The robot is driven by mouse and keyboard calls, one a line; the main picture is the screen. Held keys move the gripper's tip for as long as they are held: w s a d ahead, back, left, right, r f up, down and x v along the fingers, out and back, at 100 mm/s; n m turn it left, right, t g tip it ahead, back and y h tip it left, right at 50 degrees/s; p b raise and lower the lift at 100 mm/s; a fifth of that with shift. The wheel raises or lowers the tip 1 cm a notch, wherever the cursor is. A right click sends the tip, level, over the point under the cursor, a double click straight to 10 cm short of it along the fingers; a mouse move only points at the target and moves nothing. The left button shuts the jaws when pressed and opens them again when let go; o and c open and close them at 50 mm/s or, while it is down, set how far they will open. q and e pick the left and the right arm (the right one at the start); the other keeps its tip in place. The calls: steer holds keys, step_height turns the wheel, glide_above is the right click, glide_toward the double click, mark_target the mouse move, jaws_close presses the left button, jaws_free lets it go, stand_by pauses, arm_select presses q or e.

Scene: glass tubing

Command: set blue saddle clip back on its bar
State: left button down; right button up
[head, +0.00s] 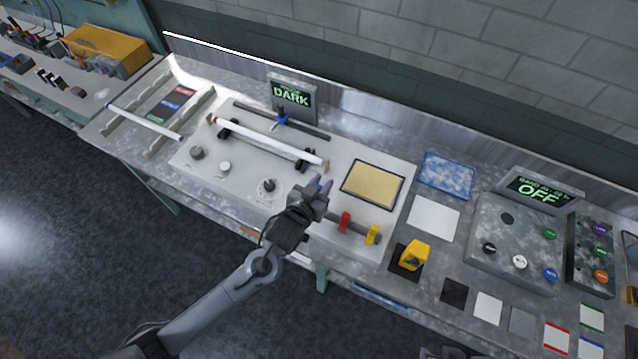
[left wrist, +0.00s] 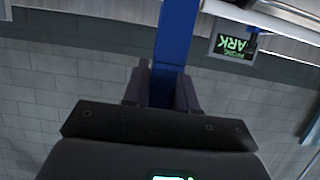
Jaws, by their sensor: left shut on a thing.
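My left gripper (head: 322,187) is over the front edge of the white board, just beyond the left end of a dark bar (head: 357,229). In the left wrist view, its fingers (left wrist: 163,92) are shut on the blue saddle clip (left wrist: 178,35), a blue strip running up out of the frame. A red clip (head: 344,221) and a yellow clip (head: 373,234) sit on the bar's right part. My right gripper is not in view.
A glass tube (head: 265,139) lies on supports across the board, behind the gripper. Another blue piece (head: 282,118) is at the dark rear bar (head: 305,128). A tan pad (head: 372,186) lies to the right, and a yellow block (head: 415,255) stands on a black square.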

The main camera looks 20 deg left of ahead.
arm_select(q)
steer(key=shift+w+f+b, duration=0.1)
steer(key=shift+f+b, duration=0.55)
steer(key=shift+b, duration=0.05)
step_height(320, 180, down, 4)
steer(key=b, duration=0.4)
steer(key=shift+r, duration=0.15)
steer(key=shift+f+b, duration=0.5)
steer(key=shift+f, duration=1.15)
steer(key=c, duration=0.8)
jaws_free()
